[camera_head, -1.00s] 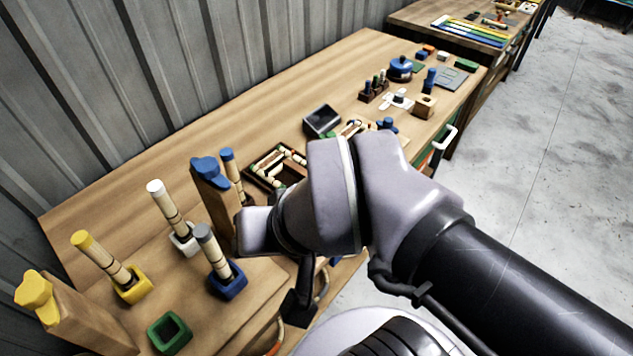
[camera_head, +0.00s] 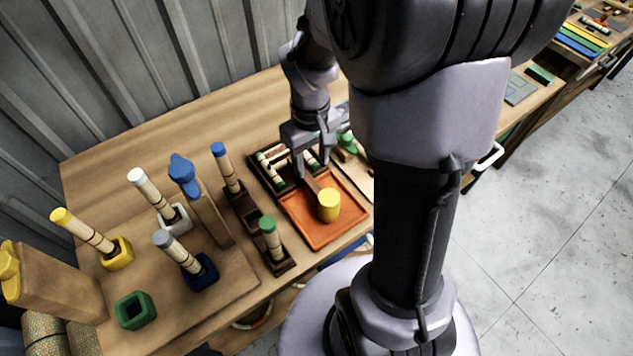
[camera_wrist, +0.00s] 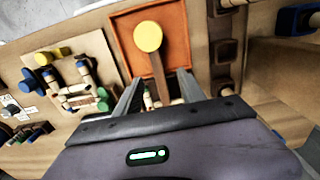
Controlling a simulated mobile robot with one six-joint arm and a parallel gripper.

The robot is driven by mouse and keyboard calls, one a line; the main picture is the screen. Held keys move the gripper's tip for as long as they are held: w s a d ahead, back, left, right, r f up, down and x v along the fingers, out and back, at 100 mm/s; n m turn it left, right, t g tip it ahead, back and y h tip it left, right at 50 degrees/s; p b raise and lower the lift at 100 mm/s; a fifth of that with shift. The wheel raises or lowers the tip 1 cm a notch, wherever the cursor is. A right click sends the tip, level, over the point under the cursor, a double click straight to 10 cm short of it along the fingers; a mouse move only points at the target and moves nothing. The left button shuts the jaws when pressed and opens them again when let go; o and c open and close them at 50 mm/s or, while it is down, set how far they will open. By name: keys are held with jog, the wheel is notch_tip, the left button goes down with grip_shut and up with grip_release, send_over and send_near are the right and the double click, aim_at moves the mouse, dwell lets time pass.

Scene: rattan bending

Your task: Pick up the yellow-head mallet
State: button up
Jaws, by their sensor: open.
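The yellow-head mallet (camera_head: 328,204) lies on an orange tray (camera_head: 322,239). Its brown handle points toward the back left of the tray in the head view, to my gripper (camera_head: 312,168). In the wrist view my gripper (camera_wrist: 158,92) is open, one finger on each side of the far part of the mallet's handle (camera_wrist: 158,76). The yellow head is beyond the fingertips, near the middle of the tray (camera_wrist: 122,40). I cannot tell whether either finger touches the handle. The handle's end is hidden by the gripper.
A dark box of rattan pieces (camera_head: 262,171) is beside the tray. A dark brown rack (camera_head: 280,262) holds blue-tipped and green-tipped sticks to the left. Several upright sticks in coloured sockets and a blue clamp post (camera_head: 207,212) stand further left. My arm hides the bench's right part.

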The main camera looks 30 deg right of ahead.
aim_at(315, 186)
notch_tip(315, 186, down, 8)
jog(key=shift+r+b, duration=0.15)
jog(key=shift+b, duration=1.1)
jog(key=f+b, duration=0.2)
jog(key=f, duration=0.1)
jog(key=f+b, duration=0.1)
jog(key=f, duration=0.1)
jog(key=shift+d+f, duration=0.15)
jog(key=shift+d, duration=0.25)
grip_shut()
